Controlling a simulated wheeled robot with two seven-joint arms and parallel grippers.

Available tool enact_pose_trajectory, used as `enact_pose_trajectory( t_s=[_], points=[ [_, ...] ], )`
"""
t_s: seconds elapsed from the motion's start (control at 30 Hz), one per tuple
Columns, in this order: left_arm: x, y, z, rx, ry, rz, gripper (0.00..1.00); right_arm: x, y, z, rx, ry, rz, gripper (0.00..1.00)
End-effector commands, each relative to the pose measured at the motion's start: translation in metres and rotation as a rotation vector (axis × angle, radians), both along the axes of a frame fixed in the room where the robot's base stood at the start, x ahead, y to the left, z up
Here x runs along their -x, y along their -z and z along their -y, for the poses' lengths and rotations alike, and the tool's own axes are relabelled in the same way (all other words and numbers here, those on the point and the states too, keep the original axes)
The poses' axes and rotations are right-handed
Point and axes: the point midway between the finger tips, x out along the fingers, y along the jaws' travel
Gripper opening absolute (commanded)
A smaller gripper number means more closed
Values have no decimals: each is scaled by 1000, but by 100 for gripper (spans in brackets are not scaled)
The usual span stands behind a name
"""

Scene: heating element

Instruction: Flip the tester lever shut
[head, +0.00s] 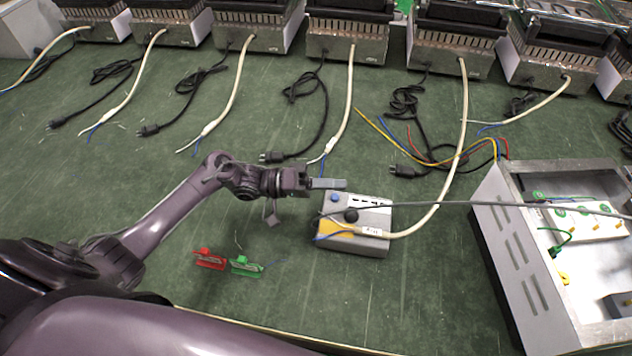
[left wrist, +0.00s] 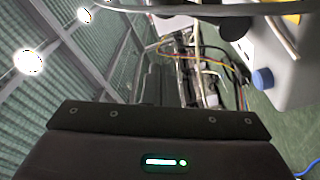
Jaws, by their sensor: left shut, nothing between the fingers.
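The tester is a grey box (head: 360,245) on the green table, with a blue button (head: 335,198), a black knob (head: 351,215) and a yellow part (head: 338,229) on top. A white cable (head: 412,228) ends at its top. Whether the lever is up or down I cannot tell. My left gripper (head: 344,184) is shut and empty, at the box's far edge near the blue button. In the left wrist view the box (left wrist: 285,60) is at upper right with its blue button (left wrist: 263,78); the fingertips are not clear there. My right gripper is out of view.
A red clip (head: 209,260) and a green clip (head: 246,266) lie left of the tester. An open metal case (head: 520,270) stands to the right. A grey lead (head: 480,203) crosses above the tester. Several heaters with cords line the back.

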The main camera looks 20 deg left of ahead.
Motion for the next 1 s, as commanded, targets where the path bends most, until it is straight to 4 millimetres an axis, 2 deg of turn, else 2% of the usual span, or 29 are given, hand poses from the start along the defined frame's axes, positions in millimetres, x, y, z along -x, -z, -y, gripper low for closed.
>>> enact_pose_trajectory(
  t_s=[0.1, 0.17, 0.2, 0.3, 0.5, 1.0],
  points=[
    [-9, -4, 26, 5, 1, 2, 0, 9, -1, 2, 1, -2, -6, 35],
    [-12, -4, 37, 3, 1, 1, 0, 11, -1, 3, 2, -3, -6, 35],
    [-8, -1, 38, 0, 1, -5, 0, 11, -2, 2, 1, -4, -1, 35],
    [8, 6, 36, -1, 0, -6, 0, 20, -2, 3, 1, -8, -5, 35],
    [22, 14, 35, 0, 0, -2, 0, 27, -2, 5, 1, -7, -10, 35],
    [25, 16, 35, -2, 0, 10, 0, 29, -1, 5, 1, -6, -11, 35]
  ],
)
